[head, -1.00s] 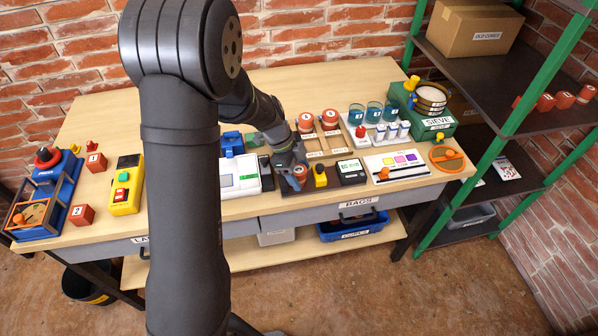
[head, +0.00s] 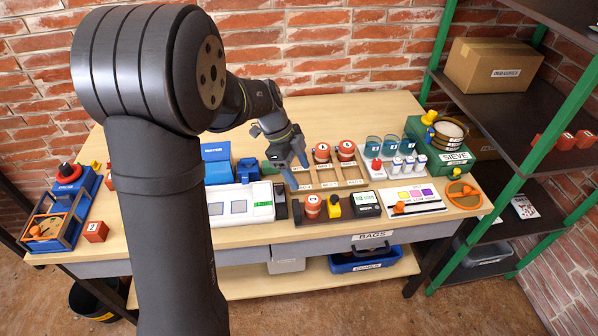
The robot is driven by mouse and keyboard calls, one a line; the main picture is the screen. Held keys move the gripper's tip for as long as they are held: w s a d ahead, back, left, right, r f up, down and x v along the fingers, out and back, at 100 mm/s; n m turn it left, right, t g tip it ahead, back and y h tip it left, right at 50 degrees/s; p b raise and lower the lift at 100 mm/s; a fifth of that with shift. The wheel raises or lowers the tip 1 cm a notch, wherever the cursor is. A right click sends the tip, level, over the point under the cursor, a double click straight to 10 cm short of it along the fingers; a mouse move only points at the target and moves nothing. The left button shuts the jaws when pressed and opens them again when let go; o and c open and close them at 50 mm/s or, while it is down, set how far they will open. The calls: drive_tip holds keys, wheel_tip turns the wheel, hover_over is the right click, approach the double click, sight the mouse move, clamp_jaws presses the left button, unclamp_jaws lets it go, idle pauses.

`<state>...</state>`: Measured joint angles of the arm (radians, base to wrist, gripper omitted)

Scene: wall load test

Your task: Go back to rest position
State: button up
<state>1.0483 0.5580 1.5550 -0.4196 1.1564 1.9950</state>
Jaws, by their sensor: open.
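My gripper (head: 295,167) is open and empty, with its blue-grey fingers pointing down over the table (head: 250,110). It is left of the wooden rack holding two red-lidded jars (head: 321,152). A red jar with a white label (head: 312,206) stands on the dark board (head: 322,221), below the gripper in the picture and apart from it. My arm crosses the left part of the view and hides part of the table.
A white panel (head: 242,203) lies left of the board, with a blue box (head: 217,165) behind it. A yellow object (head: 333,204) and a small display (head: 366,203) sit beside the jar. A green sieve box (head: 440,145) and shelves stand on the right.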

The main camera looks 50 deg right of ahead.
sight(313, 199)
drive_tip(key=x, duration=1.2)
drive_tip(key=shift+d+r, duration=0.2)
drive_tip(key=shift+r, duration=0.05)
drive_tip(key=shift+a+r, duration=0.15)
drive_tip(key=shift+r, duration=1.35)
